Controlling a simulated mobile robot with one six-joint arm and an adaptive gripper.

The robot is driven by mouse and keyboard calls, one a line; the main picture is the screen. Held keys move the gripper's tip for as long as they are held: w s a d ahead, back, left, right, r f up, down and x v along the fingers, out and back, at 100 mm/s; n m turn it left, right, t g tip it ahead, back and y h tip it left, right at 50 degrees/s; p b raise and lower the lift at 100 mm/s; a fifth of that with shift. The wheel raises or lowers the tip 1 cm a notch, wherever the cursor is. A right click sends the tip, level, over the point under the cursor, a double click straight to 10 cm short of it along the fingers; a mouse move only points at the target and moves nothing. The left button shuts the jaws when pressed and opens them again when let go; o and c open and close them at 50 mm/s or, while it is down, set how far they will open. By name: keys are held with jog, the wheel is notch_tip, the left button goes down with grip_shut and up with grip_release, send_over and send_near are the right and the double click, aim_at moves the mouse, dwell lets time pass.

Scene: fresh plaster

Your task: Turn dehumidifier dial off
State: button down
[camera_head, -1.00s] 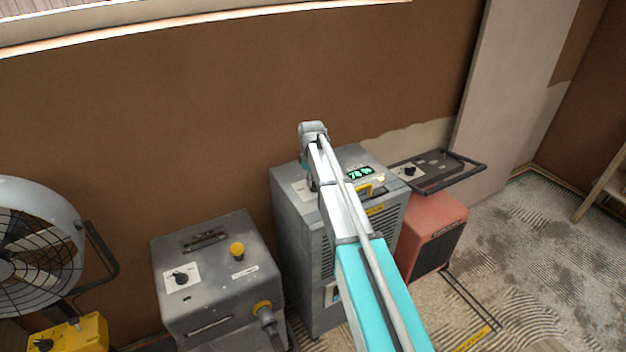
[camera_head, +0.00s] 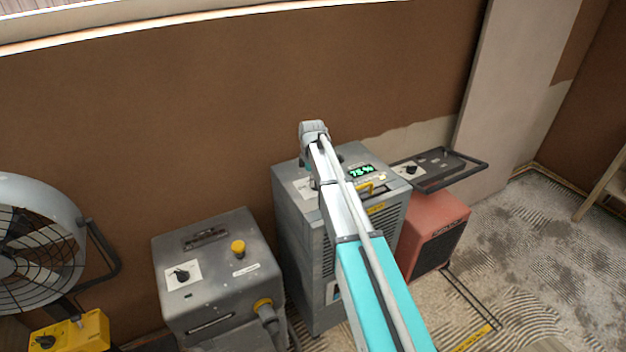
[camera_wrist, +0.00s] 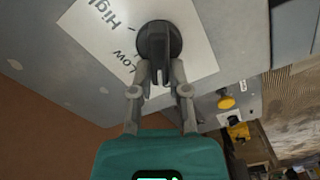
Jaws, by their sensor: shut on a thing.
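The dehumidifier (camera_head: 300,235) is the tall grey unit at the middle of the head view, with a lit green display (camera_head: 361,171) on its top. My arm crosses in front of it and hides the dial and my gripper there. In the wrist view, the black dial (camera_wrist: 156,36) sits on a white label plate (camera_wrist: 195,38) marked "High" and "Low". My gripper (camera_wrist: 160,76) is shut on the dial, one finger on either side of its grip. The "Off" mark is not visible.
A grey machine with a yellow button (camera_head: 238,248) stands left of the dehumidifier. A fan (camera_head: 35,245) is at the far left. A red heater-like unit (camera_head: 425,240) with a dark handle frame stands close on the right. Bare floor lies further right.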

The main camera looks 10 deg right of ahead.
jog(key=shift+w+d, duration=0.15)
jog(key=shift+w, duration=0.05)
jog(key=c, duration=0.7)
grip_release()
jog(key=shift+o, duration=0.4)
jog(key=shift+s, duration=0.1)
jog(key=shift+r, duration=0.15)
